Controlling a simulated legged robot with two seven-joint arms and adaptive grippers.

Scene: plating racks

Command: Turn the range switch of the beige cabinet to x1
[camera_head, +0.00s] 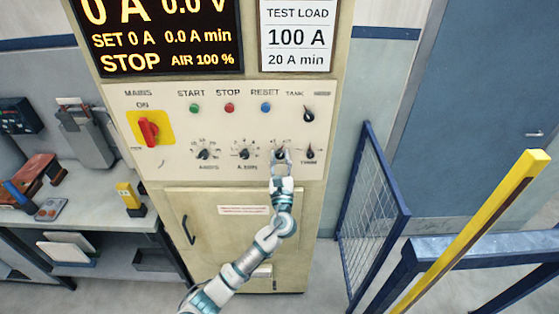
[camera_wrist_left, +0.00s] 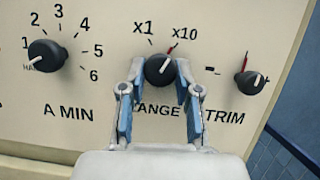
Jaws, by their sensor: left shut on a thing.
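The beige cabinet (camera_head: 240,192) stands in front of me with its control panel facing me. Its range switch (camera_wrist_left: 160,71) is a round black knob between the marks x1 (camera_wrist_left: 143,28) and x10 (camera_wrist_left: 184,33). The white line on the knob slants up and right, toward the x10 side. My left gripper (camera_wrist_left: 156,88) is shut on the knob, one finger on each side, and partly covers the word RANGE. In the head view my left gripper (camera_head: 281,158) reaches up to the panel from below. My right gripper is not in view.
The A MIN knob (camera_wrist_left: 45,56) is left of the range switch and the TRIM knob (camera_wrist_left: 250,82) is right of it. A red mains switch (camera_head: 149,131) is at the panel's left. A mesh gate (camera_head: 374,205) and a yellow bar (camera_head: 478,225) stand right of the cabinet.

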